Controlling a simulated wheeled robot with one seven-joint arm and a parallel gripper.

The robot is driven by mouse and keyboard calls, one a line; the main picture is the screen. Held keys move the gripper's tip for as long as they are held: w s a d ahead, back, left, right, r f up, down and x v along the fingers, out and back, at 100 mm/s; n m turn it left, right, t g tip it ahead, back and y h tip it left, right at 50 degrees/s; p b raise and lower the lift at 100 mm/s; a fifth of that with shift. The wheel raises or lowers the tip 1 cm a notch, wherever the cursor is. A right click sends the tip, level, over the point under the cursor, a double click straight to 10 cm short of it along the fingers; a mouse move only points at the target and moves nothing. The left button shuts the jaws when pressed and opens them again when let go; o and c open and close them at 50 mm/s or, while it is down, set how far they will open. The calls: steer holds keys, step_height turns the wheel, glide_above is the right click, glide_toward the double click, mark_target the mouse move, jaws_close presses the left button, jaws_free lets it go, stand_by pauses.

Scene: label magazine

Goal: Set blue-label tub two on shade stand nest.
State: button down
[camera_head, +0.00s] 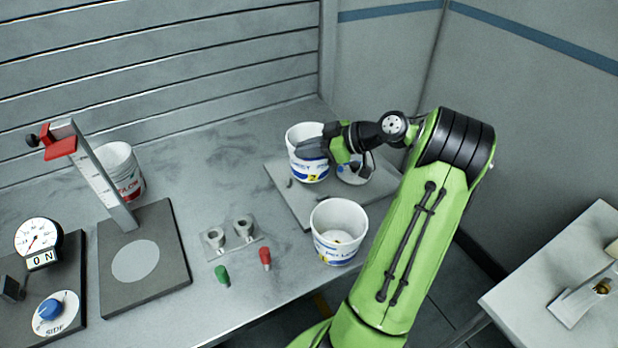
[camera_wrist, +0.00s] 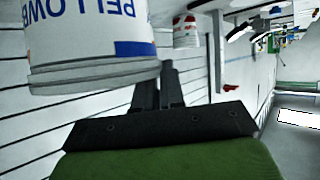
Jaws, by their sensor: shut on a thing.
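Blue-label tub two (camera_head: 307,172), a white tub with a blue label and a yellow 2, is upright over the back of a grey plate (camera_head: 289,200). I cannot tell whether its base touches the plate. My gripper (camera_head: 322,147) is shut on its upper side, from the right. In the wrist view the tub's white wall and lettering (camera_wrist: 92,28) fill the upper left, beside my gripper's dark fingers (camera_wrist: 158,88). A round blue-and-white spot (camera_head: 352,177) shows on the plate, partly hidden by my gripper. I cannot tell which part is the shade stand nest.
Another blue-label tub (camera_head: 338,246) stands at the plate's front right. A red-label tub (camera_head: 121,172) stands at left behind a red-clamped post (camera_head: 104,185). A two-hole block (camera_head: 232,236), green peg (camera_head: 222,275) and red peg (camera_head: 265,258) lie in the middle. A gauge (camera_head: 38,236) is far left.

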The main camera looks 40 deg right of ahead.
mark_target(306, 167)
step_height(306, 167, down, 6)
steer(key=shift+r+b, duration=0.1)
steer(key=shift+b, duration=0.35)
steer(key=c, duration=1.2)
jaws_free()
